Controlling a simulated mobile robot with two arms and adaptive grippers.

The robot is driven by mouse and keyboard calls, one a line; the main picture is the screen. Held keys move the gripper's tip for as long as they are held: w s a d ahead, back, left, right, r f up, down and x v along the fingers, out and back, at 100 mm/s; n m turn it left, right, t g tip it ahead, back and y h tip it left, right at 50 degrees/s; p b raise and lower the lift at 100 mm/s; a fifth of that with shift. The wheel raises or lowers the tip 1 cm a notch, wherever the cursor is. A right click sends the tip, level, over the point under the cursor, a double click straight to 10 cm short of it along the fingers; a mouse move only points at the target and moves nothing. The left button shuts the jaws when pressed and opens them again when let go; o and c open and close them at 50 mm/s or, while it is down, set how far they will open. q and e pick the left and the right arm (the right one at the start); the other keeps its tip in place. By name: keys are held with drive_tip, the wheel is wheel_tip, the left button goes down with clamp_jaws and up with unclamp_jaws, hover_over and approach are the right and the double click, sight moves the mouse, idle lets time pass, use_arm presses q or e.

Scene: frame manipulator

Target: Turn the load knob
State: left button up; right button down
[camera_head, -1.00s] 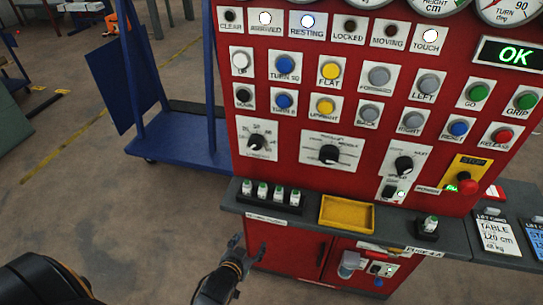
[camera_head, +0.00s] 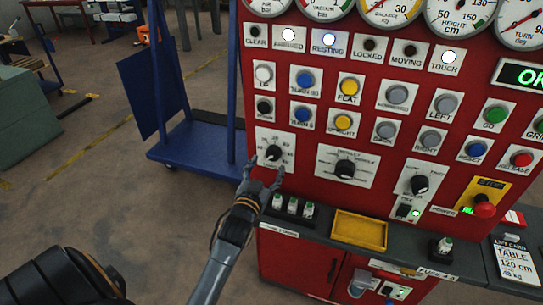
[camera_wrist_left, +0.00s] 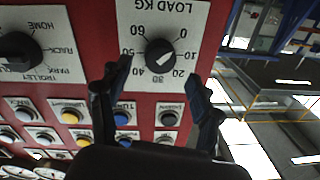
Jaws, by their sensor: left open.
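The load knob (camera_head: 273,153) is a round black knob on a white plate at the left of the red panel. In the left wrist view the load knob (camera_wrist_left: 160,55) appears upside down, its scale running from 0 to 60 under the label LOAD KG. My left gripper (camera_head: 264,170) is open just in front of and slightly below the knob in the head view. In the left wrist view the open fingers of my left gripper (camera_wrist_left: 160,80) spread on either side of the knob's plate, with nothing between them gripped. I cannot tell whether they touch the panel. My right gripper is out of view.
A wider selector knob (camera_head: 345,168) and another black knob (camera_head: 419,184) sit to the right. Coloured buttons (camera_head: 304,78) fill the panel above. Below is a grey ledge with small bottles (camera_head: 292,206) and a yellow tray (camera_head: 360,229). A blue cart (camera_head: 190,142) stands left.

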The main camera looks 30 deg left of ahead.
sight(272, 157)
use_arm(q)
drive_tip(key=shift+x, duration=2.3)
drive_tip(key=c, duration=1.2)
drive_tip(key=shift+o, duration=0.2)
